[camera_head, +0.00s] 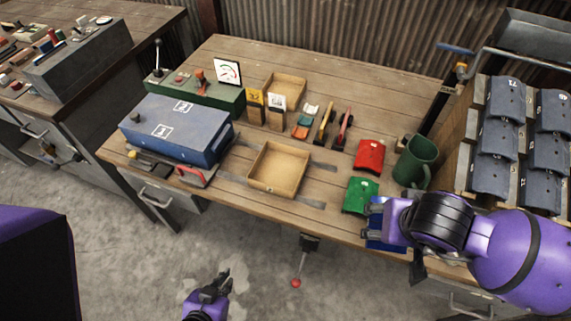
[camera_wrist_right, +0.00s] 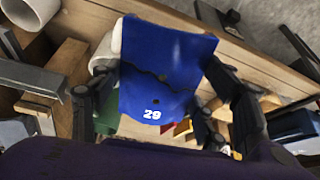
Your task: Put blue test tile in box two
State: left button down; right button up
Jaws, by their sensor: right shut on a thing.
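The blue test tile (camera_head: 385,237) is in my right gripper (camera_head: 376,222) at the table's front right. In the right wrist view the tile (camera_wrist_right: 160,65) shows the number 29 and a dark crack-like line, with a finger on each side. The right gripper is shut on it. An open wooden box (camera_head: 278,168) lies mid-table, empty. A second wooden box (camera_head: 286,88) stands behind it, partly hidden by number cards. I cannot tell which is box two. My left gripper (camera_head: 212,290) is low over the floor in front of the table, apart from everything; its jaw state is unclear.
A green tile (camera_head: 360,195) and a red tile (camera_head: 369,155) lie beside the blue one. A green mug (camera_head: 415,162) stands to the right. A blue toolbox (camera_head: 175,127) is at the left. A rack of dark tiles (camera_head: 503,135) stands at the far right. Metal strips flank the front box.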

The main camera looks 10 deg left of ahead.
aim_at(280, 172)
jog(key=i+j+z, duration=0.2)
jog(key=j, duration=0.7)
jog(key=j+z, duration=0.2)
jog(key=j, duration=0.75)
